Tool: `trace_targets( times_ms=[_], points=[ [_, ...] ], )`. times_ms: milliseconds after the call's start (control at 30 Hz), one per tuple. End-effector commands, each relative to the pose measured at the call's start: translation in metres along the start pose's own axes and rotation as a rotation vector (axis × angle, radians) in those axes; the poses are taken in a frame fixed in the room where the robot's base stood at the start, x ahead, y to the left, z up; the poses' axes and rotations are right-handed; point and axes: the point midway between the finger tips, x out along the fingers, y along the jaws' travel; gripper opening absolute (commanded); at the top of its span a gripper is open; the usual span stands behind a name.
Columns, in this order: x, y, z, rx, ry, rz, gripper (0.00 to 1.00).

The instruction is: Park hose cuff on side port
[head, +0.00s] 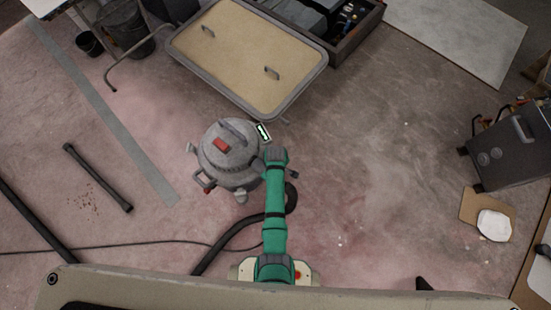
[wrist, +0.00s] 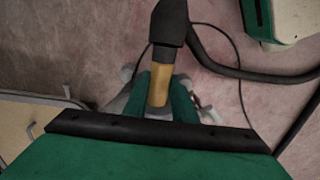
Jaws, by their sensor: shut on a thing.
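The hose cuff (wrist: 160,82), a tan sleeve with a black end piece, lies between the green fingers of my gripper (wrist: 162,92) in the wrist view. My gripper is shut on it. The black hose (wrist: 245,72) runs off to the right from near the black end. The grey shop vacuum (head: 222,168) with a red switch stands on the floor in the head view. My green arm reaches to its right side and hides the fingers and cuff there. The side port cannot be made out, so I cannot tell whether the cuff touches it.
The hose (head: 225,248) and a thin cable (head: 130,243) cross the floor. A loose black tube (head: 97,178) lies left. Floor to the right is mostly clear.

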Motion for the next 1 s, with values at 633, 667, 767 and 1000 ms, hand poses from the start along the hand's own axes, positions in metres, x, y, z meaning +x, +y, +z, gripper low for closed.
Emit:
trace_targets(
  times_ms=[633, 667, 767, 1000],
  points=[
    [-0.0012, -0.0003, -0.0095, -0.006, 0.011, 0.003, 0.46],
    [-0.0011, -0.0002, -0.0091, -0.006, 0.010, 0.003, 0.46],
    [-0.0008, -0.0001, -0.0079, -0.004, 0.008, 0.003, 0.46],
    [-0.0085, 0.0000, -0.0069, -0.003, 0.006, 0.002, 0.46]
  ],
)
